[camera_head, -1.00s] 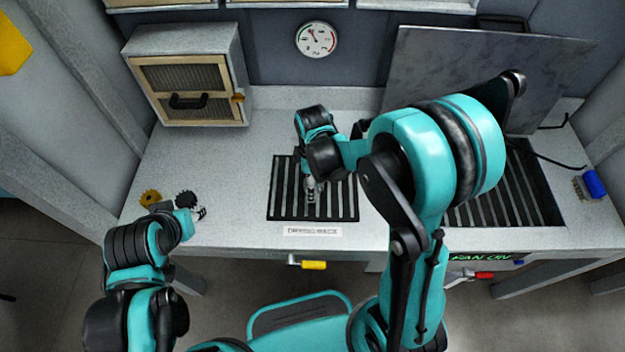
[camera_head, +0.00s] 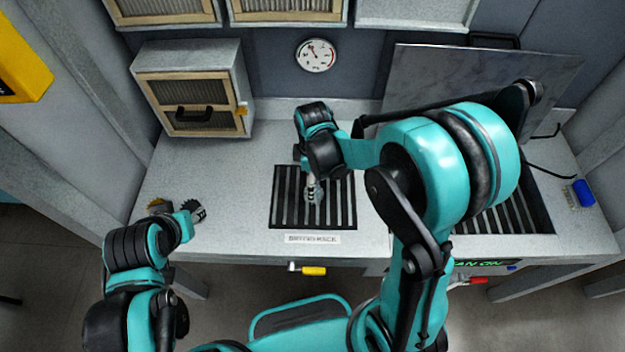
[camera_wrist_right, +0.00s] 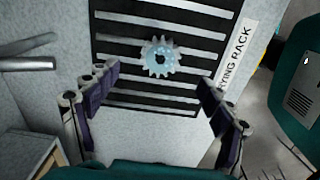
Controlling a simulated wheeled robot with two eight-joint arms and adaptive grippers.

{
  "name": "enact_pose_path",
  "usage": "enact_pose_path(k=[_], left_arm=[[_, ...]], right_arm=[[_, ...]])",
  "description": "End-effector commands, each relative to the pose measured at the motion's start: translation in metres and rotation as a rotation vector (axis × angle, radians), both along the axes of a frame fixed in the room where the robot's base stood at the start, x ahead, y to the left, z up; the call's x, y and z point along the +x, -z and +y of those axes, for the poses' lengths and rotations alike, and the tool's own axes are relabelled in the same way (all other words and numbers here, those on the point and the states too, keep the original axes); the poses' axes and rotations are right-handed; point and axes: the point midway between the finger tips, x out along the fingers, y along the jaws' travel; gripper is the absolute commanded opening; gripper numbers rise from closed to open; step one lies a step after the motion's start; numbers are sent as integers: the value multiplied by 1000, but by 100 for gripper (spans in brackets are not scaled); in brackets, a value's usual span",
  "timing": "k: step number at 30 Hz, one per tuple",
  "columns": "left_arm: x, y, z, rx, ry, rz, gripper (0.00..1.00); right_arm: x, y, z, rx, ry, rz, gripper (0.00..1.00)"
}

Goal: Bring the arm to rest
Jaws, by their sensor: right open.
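My right gripper (camera_head: 313,198) hangs above the dark slatted drying rack (camera_head: 345,218) in the head view. In the right wrist view the gripper (camera_wrist_right: 155,84) has its two purple-padded fingers wide apart with nothing between them. A pale, toothed gear wheel (camera_wrist_right: 160,57) with a dark centre hole lies on the rack's slats beyond the fingertips, apart from them. In the head view it is mostly hidden by the gripper. My left gripper (camera_head: 197,212) is at the left front of the bench; its fingers are too small to judge.
A dark gear (camera_head: 191,207) and a brass-coloured gear (camera_head: 158,205) are beside my left gripper, partly covered. A cabinet (camera_head: 193,100) stands at the back left. A large grey panel (camera_head: 475,85) rises behind a second grate (camera_head: 510,215). A blue-handled brush (camera_head: 582,194) lies far right.

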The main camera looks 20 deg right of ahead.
Motion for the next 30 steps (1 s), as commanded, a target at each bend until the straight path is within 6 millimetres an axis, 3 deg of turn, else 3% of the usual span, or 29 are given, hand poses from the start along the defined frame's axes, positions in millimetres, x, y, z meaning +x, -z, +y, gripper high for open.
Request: enact_pose_path(k=[3, 21, 26, 30], left_arm=[[0, -8, 0, 0, 0, 0, 40], [0, -5, 0, 0, 0, 0, 40], [0, 4, 0, 0, 0, 0, 40], [0, 16, 0, 0, 0, 0, 40]], right_arm=[[0, -10, 0, 0, 0, 0, 81], [-1, -11, -1, 2, 16, -8, 81], [-11, -30, -8, 14, 156, -78, 81], [-29, -55, -19, 53, 386, -187, 81]])
